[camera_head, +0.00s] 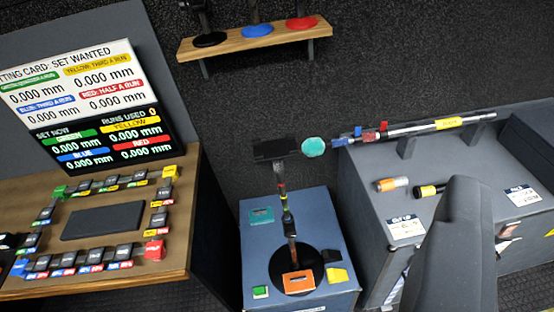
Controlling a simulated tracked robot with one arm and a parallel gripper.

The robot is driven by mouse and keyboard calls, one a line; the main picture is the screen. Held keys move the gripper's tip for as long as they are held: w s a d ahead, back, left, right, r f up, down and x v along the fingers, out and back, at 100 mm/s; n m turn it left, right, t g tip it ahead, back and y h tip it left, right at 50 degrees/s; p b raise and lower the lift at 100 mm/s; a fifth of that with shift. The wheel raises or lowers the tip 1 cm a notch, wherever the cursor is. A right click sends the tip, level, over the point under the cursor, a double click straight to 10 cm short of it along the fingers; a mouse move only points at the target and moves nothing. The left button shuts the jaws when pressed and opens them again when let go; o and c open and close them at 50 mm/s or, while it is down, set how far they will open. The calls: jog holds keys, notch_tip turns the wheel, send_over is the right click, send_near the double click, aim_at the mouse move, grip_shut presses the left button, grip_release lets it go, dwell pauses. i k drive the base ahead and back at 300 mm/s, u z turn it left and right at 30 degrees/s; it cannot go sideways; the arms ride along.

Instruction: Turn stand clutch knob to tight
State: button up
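A stand (291,225) rises from a round black base on a blue-grey cabinet (325,225) at the centre. Its thin pole has coloured bands and carries a black head (276,149) on top. A round teal knob-like disc (313,147) sits just right of the head; I cannot tell whether it is the clutch knob or which way it is set. An orange block (298,282) lies at the front of the base. My gripper's fingers do not show.
A large dark grey rounded shape (455,250) fills the lower right and hides part of the right cabinet (385,235). A wooden desk (90,285) with keys and a screen (75,80) stands left. A shelf (250,40) is above.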

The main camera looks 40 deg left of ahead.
aim_at(290, 232)
jog(key=u, duration=0.8)
